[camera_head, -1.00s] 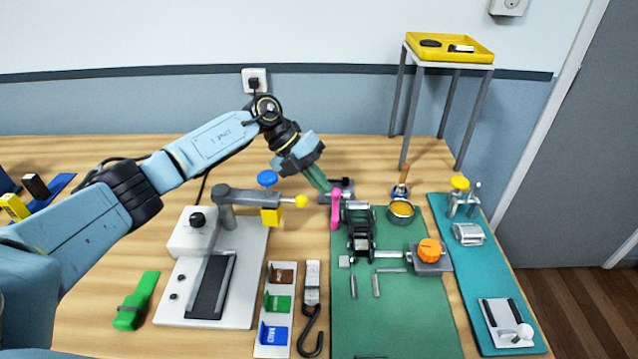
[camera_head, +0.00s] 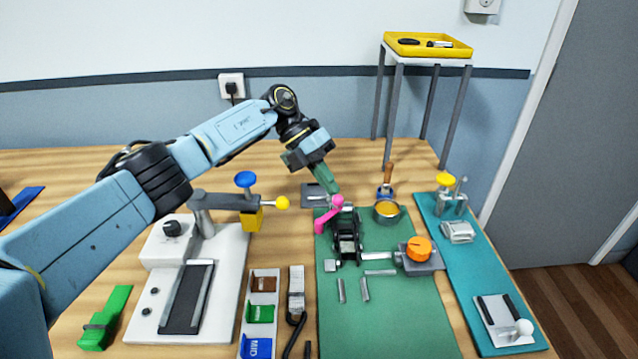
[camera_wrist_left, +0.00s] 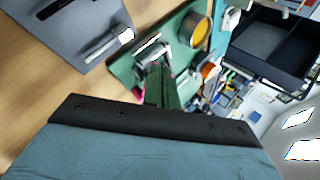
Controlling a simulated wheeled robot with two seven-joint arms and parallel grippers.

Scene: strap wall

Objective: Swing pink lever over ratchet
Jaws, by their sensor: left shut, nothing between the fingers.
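The pink lever (camera_head: 328,216) stands at the far left corner of the green mat, beside the dark ratchet (camera_head: 347,238). It slants, with its lower end to the left and its upper end at the right. My left gripper (camera_head: 331,188) is shut and empty, its green fingers pointing down just above the lever's upper end. I cannot tell whether they touch it. In the left wrist view the shut fingers (camera_wrist_left: 163,95) cover most of the ratchet, and only a bit of pink shows beside them. My right gripper is not in view.
A grey plate (camera_head: 312,195) lies behind the lever. A cup with yellow contents (camera_head: 387,210) and an orange knob (camera_head: 419,248) are to the right. A post with a blue knob (camera_head: 245,179) stands left. The green mat's front (camera_head: 385,320) is clear.

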